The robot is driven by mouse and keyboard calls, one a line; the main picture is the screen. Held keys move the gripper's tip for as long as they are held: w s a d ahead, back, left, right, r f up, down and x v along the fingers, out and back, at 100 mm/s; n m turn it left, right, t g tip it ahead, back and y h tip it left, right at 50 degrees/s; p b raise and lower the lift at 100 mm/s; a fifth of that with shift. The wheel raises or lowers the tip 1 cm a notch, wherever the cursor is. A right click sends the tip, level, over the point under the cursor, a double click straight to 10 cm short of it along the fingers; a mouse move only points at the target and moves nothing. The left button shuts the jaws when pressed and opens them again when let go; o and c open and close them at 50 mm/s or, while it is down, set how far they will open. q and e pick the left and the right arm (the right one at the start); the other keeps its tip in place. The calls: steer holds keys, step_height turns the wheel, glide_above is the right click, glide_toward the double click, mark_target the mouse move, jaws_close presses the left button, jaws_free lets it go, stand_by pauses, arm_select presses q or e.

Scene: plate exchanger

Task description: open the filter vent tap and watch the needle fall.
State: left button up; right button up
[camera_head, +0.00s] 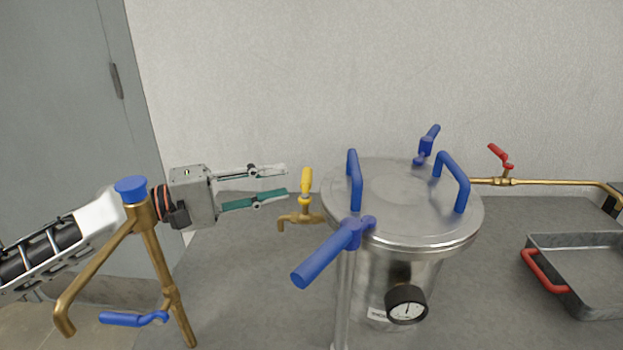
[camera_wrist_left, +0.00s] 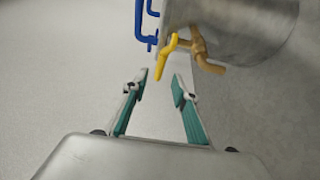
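The filter vessel (camera_head: 392,250) is a steel cylinder with a lid and blue handles. A small brass tap (camera_head: 302,217) with an upright yellow lever (camera_head: 306,182) sticks out of its left side; I take it for the vent tap. A round white gauge (camera_head: 407,305) with a dark rim is on the vessel's front; its needle looks near upright, too small to read. My left gripper (camera_head: 287,180) is open and empty, just left of the yellow lever and apart from it. In the left wrist view, the yellow lever (camera_wrist_left: 166,55) lies ahead of the open fingers (camera_wrist_left: 160,84). My right gripper is not in view.
A brass pipe with a blue cap (camera_head: 131,187) and blue lever (camera_head: 133,319) stands at front left, by my left arm. A large blue clamp handle (camera_head: 327,256) juts forward from the vessel. A red-levered valve (camera_head: 501,158) and metal tray (camera_head: 583,240) are at right.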

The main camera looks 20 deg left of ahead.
mark_target(307, 173)
arm_select(q)
steer(key=x, duration=0.3)
steer(key=p+x, duration=0.1)
steer(key=x, duration=0.2)
steer(key=shift+d+r, duration=0.1)
steer(key=shift+r, duration=0.15)
steer(key=shift+w+d+f, duration=0.2)
steer(key=shift+d, duration=0.05)
steer(key=shift+c, duration=0.4)
jaws_close()
